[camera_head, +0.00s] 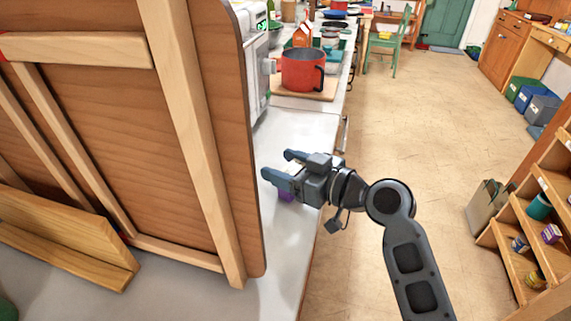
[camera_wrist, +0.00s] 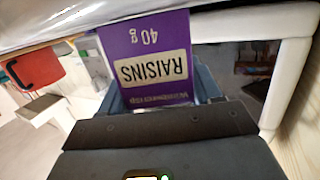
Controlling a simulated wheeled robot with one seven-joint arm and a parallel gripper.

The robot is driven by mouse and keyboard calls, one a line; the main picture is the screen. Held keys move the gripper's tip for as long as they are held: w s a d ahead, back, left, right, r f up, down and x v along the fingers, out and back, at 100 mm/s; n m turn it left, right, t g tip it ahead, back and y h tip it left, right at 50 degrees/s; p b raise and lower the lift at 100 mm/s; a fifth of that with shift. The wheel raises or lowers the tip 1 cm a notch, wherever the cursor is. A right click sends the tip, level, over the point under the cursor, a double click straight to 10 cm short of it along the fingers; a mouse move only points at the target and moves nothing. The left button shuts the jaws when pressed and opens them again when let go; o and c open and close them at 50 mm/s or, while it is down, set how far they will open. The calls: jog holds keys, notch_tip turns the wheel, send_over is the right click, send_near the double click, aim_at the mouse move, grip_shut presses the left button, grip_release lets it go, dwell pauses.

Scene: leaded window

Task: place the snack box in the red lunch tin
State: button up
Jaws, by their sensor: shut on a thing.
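The snack box (camera_wrist: 152,62) is a purple raisins carton with a white label, upside down in the wrist view. It sits between the blue fingers of my gripper (camera_head: 279,165), which is shut on it. In the head view only a small purple part of the box (camera_head: 286,196) shows below the gripper, over the pale counter (camera_head: 290,240); I cannot tell whether it touches the counter. I cannot make out a red lunch tin in either view.
A tall wooden panel (camera_head: 205,130) stands close left of my gripper. A red pot (camera_head: 302,68) with a black handle sits on a wooden board (camera_head: 322,94) farther back, beside a white appliance (camera_head: 257,75). Open floor (camera_head: 400,130) lies right of the counter; shelves (camera_head: 520,235) stand at far right.

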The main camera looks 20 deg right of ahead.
jog(key=shift+f, duration=0.15)
jog(key=o, duration=1)
jog(key=shift+o, duration=0.2)
